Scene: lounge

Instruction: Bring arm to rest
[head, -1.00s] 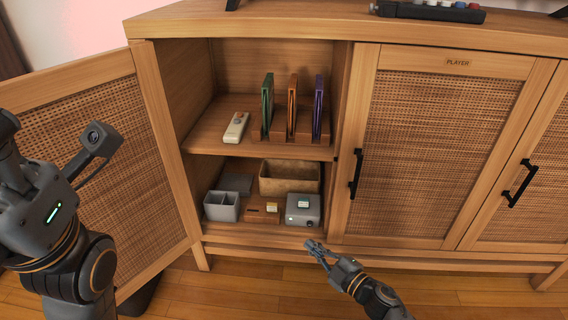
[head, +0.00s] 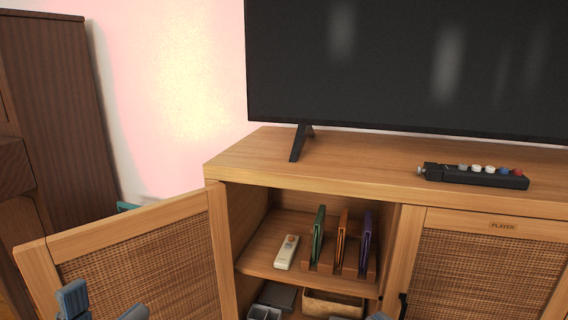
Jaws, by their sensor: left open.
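My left gripper (head: 104,307) shows at the bottom left edge, in front of the open woven door (head: 150,262). Its two blue-grey fingers are apart, with nothing seen between them; the rest of that arm is below the picture. A small grey-blue tip, likely my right gripper (head: 377,316), just shows at the bottom edge, in front of the lower shelf. Whether it is open or shut does not show.
The cabinet (head: 300,160) has a shelf with a pale remote (head: 287,252) and a rack of green, orange and purple cases (head: 341,240). A box (head: 333,304) is below. A television (head: 410,70) and a black button device (head: 476,177) are on top.

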